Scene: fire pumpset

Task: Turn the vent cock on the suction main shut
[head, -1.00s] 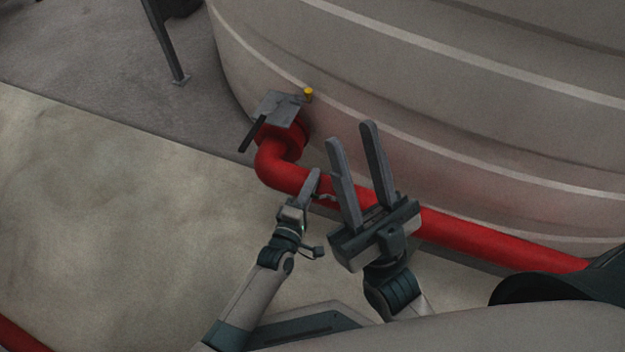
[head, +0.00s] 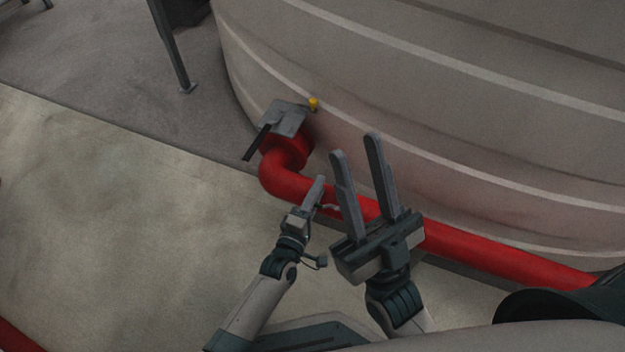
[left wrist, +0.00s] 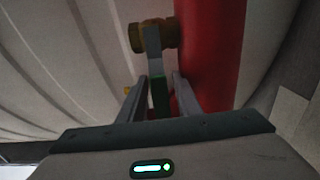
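In the left wrist view, the vent cock (left wrist: 150,35) is a brass body at the side of the red suction main (left wrist: 213,45). Its lever, a grey bar with a green grip (left wrist: 160,97), points down toward my left gripper (left wrist: 160,76). The fingers stand on either side of the lever, with narrow gaps visible, so the gripper looks open around it. In the head view, my left gripper (head: 317,190) is at the near side of the red main (head: 460,243), and the cock is largely hidden there. My right gripper (head: 356,145) is open and empty above the pipe.
A large pale ribbed tank (head: 480,130) stands behind the pipe. At the pipe's elbow is a red flange under a grey plate (head: 287,119) with a dark handle (head: 257,142) and a yellow knob (head: 313,103). The floor (head: 120,200) to the left is clear.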

